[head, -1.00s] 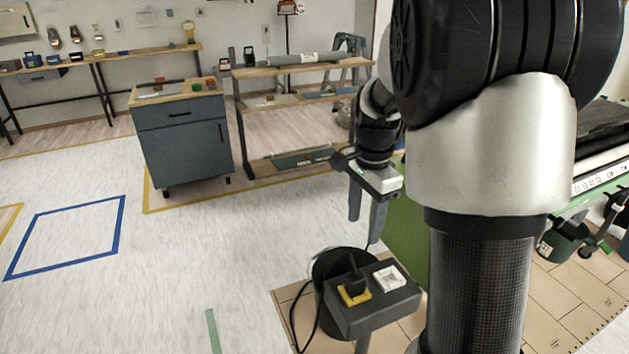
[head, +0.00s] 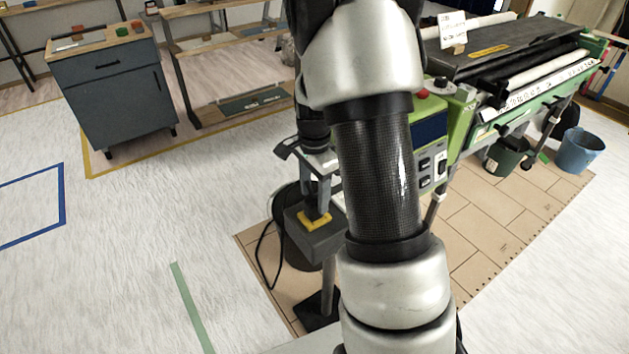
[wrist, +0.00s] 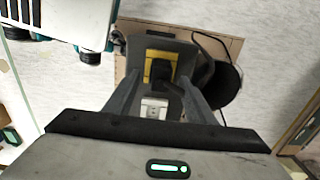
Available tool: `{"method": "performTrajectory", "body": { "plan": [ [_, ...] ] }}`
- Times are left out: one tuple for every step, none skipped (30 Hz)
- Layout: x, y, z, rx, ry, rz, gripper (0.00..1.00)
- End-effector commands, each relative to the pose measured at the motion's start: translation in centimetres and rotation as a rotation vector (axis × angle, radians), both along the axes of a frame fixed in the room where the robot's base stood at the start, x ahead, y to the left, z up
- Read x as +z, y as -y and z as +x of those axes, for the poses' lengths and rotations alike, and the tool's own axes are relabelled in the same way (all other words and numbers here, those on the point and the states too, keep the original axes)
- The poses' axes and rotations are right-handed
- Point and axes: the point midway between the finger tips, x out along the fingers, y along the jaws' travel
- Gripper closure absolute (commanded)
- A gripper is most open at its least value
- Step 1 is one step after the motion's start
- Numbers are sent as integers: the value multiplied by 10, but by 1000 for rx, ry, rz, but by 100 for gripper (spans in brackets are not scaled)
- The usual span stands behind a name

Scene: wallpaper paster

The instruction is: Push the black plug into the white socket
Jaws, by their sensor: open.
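The black plug (head: 316,216) sits in the yellow socket (head: 313,224) on top of a dark grey box (head: 318,242) on a post. In the wrist view the plug (wrist: 160,71) stands upright in the yellow socket (wrist: 153,54), and the white socket (wrist: 154,108) lies beside it, nearer the palm, empty. My gripper (head: 316,198) is open and points down over the box. In the wrist view its fingers (wrist: 160,80) lie on either side of the plug, with gaps showing. Whether the fingertips are level with the plug is unclear. My arm hides the white socket in the head view.
A black cable (head: 262,245) loops down on the left of the box. The green pasting machine (head: 455,115) stands close on the right. A dark cabinet (head: 115,95) stands at the back left. The pale floor (head: 120,250) at left is mostly clear.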

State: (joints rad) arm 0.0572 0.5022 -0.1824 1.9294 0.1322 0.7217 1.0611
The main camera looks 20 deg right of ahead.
Motion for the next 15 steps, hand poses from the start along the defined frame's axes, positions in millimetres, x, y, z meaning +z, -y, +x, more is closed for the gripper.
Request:
{"method": "performTrajectory", "body": {
  "plan": [
    [-9,0,0,-1,-2,1,50],
    [-12,0,0,-1,-1,1,50],
    [-16,0,0,-1,-1,1,50],
    [-18,0,0,-1,-1,1,50],
    [-20,0,0,-1,-1,1,50],
    [-22,0,0,-1,0,1,50],
    [-23,0,0,-1,0,1,50],
    [-24,0,0,0,0,0,50],
    [-25,0,0,0,0,0,50],
    [-25,0,0,0,0,1,50],
    [-25,0,0,0,0,0,50],
    [-25,0,0,0,0,0,50],
    [-25,0,0,0,0,0,50],
    [-25,0,0,0,0,0,50],
    [-25,0,0,0,0,0,50]
  ]
}}
